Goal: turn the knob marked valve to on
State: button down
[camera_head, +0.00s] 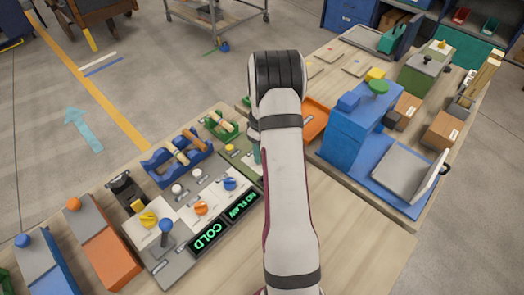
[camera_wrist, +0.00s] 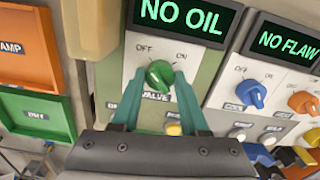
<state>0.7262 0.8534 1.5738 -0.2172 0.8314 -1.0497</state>
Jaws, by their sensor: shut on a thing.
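The green knob (camera_wrist: 158,74) sits above a label reading VALVE, on a pale panel (camera_wrist: 137,60) in the wrist view. OFF is printed at its upper left and ON at its upper right. I cannot clearly tell which mark the knob points to. My gripper (camera_wrist: 160,82) has its two teal fingers on either side of the knob, shut on it. A display (camera_wrist: 182,16) above reads NO OIL. In the head view my arm hides the knob; only a bit of teal finger shows beside the arm.
Right of the valve panel in the wrist view are a blue knob (camera_wrist: 252,94), an orange knob (camera_wrist: 301,102) and a NO FLAW display (camera_wrist: 286,42). Orange (camera_wrist: 25,45) and green (camera_wrist: 38,113) bins lie left. A blue machine (camera_head: 352,125) stands right of my arm.

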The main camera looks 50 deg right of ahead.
jog(key=m, duration=0.8)
jog(key=shift+m, duration=0.4)
jog(key=m, duration=0.4)
jog(key=shift+m, duration=2.5)
jog(key=shift+c, duration=2.1)
grip_release()
